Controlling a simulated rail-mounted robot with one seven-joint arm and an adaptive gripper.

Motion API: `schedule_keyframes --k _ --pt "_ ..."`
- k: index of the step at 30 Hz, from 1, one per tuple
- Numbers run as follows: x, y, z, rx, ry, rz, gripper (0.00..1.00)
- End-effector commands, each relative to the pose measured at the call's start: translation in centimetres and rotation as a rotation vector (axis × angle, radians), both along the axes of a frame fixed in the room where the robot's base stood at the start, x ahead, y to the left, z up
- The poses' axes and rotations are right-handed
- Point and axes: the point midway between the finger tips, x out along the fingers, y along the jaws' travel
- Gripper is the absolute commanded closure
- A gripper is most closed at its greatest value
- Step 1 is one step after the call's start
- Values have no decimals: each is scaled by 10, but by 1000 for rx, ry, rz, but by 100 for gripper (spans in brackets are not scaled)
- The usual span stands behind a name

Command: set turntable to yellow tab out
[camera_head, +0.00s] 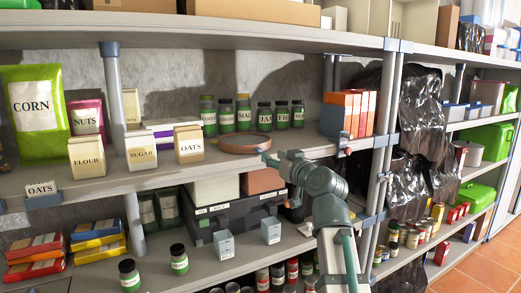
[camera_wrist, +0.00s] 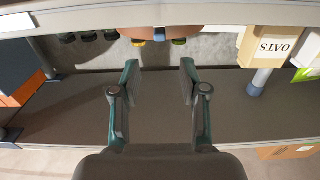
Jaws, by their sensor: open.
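The turntable is a round brown disc (camera_head: 243,143) on the middle shelf, between the oats box and several jars. In the wrist view its edge (camera_wrist: 190,31) shows at the top, with a small blue piece (camera_wrist: 159,34) on its rim. I cannot make out a yellow tab for certain. My gripper (camera_head: 272,160) is in front of the disc's right side in the head view. In the wrist view my gripper (camera_wrist: 158,78) has its two teal fingers wide apart with nothing between them. The disc lies beyond the fingertips, apart from them.
The oats box (camera_head: 189,144) stands left of the disc; several green jars (camera_head: 243,112) stand behind it. Orange boxes (camera_head: 340,115) are to the right, near a shelf post (camera_head: 383,130). The upper shelf (camera_wrist: 160,110) hangs over this space. The wrist view is upside down.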

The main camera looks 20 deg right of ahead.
Motion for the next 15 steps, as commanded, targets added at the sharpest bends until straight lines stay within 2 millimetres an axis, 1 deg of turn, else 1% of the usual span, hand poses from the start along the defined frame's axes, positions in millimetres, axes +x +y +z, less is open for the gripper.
schedule_keyframes --k 1,9,15 --pt "10 2 3 1 2 3 56" --pt "56 9 3 0 4 2 56" --pt "81 13 2 0 3 1 56"
